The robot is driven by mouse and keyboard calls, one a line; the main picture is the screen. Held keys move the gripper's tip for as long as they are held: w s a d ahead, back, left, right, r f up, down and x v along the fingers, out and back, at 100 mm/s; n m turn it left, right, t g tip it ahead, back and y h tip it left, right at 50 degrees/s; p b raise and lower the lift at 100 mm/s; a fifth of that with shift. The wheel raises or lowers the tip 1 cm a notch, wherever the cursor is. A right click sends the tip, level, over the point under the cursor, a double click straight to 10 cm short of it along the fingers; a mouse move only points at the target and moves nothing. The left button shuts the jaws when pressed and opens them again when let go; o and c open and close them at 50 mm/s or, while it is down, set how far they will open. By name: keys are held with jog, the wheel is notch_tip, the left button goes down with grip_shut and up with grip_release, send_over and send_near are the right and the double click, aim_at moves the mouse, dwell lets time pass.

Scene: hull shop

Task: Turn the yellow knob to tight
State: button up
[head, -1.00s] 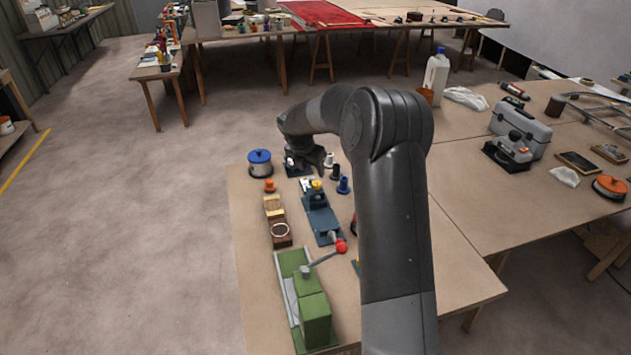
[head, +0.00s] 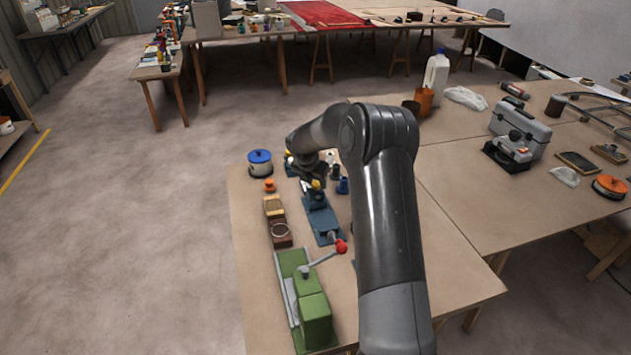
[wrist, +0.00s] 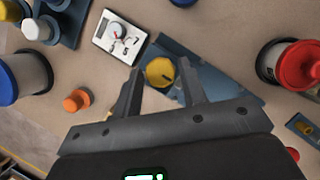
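The yellow knob (wrist: 160,72) is round with a dark mark on its face, and sits on a blue-grey fixture (wrist: 215,82). In the wrist view it shows between my gripper's two fingertips (wrist: 160,70), with a gap on each side. My gripper is open and holds nothing. I cannot tell how far above the knob the tips are. In the head view the yellow knob (head: 317,184) peeks out just below my gripper (head: 312,182), at the far end of the blue fixture (head: 325,221). Any tight marking is not legible.
A white panel with a dial (wrist: 118,36) lies beside the fixture. A blue-lidded pot (head: 260,163), an orange piece (head: 269,186) and a brown box (head: 281,235) stand to the left. A green machine (head: 312,310) with a red-balled lever (head: 341,247) is nearer. A red-lidded container (wrist: 292,62) is at right.

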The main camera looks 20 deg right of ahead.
jog(key=c, duration=0.6)
jog(key=shift+c, duration=0.2)
